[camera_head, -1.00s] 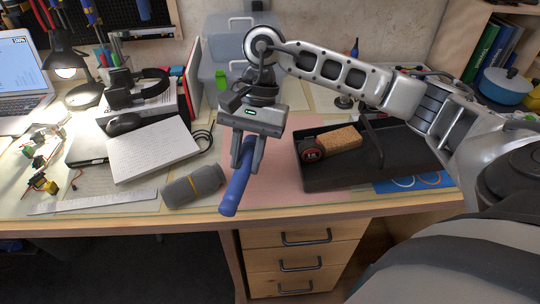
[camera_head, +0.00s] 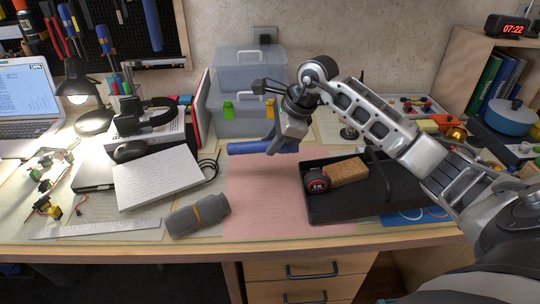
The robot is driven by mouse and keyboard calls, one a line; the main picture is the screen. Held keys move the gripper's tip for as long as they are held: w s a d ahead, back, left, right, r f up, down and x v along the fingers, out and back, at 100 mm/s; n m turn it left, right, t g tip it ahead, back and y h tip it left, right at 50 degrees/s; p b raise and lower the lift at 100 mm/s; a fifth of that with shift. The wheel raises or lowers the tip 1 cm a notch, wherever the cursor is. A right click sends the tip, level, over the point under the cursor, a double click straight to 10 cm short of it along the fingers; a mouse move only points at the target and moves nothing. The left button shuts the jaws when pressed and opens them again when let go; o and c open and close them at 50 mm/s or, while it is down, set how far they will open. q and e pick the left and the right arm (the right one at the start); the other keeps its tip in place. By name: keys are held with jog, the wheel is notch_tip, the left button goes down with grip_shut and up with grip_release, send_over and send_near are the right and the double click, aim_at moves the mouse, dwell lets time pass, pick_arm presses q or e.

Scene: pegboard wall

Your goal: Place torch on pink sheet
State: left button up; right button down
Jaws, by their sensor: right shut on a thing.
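The blue torch (camera_head: 247,148) is held roughly level by my right gripper (camera_head: 275,138), with its free end pointing left. The gripper is shut on the torch near its right part, and the fingers partly hide it. The torch shows over the back edge of the pink sheet (camera_head: 262,195); whether it touches the sheet or hangs above it I cannot tell. The pink sheet lies on the desk with its middle and front bare. My left gripper does not show.
A black tray (camera_head: 345,212) with a tape measure (camera_head: 317,180) and a cork block (camera_head: 348,171) stands right of the sheet. A notebook (camera_head: 157,177) is further left. Clear plastic boxes (camera_head: 243,72) stand behind.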

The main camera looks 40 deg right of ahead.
jog(key=w+f, duration=0.1)
jog(key=w+d+f, duration=0.1)
jog(key=f, duration=0.1)
jog(key=w+f, duration=0.1)
jog(key=f, duration=0.1)
jog(key=shift+w+d, duration=0.15)
jog(key=shift+w, duration=0.15)
notch_tip(320, 180, down, 3)
jog(key=shift+w+f, duration=0.1)
jog(key=shift+f, duration=0.2)
jog(key=c, duration=1.2)
grip_release()
jog(key=shift+o, duration=0.2)
jog(key=shift+r, duration=0.15)
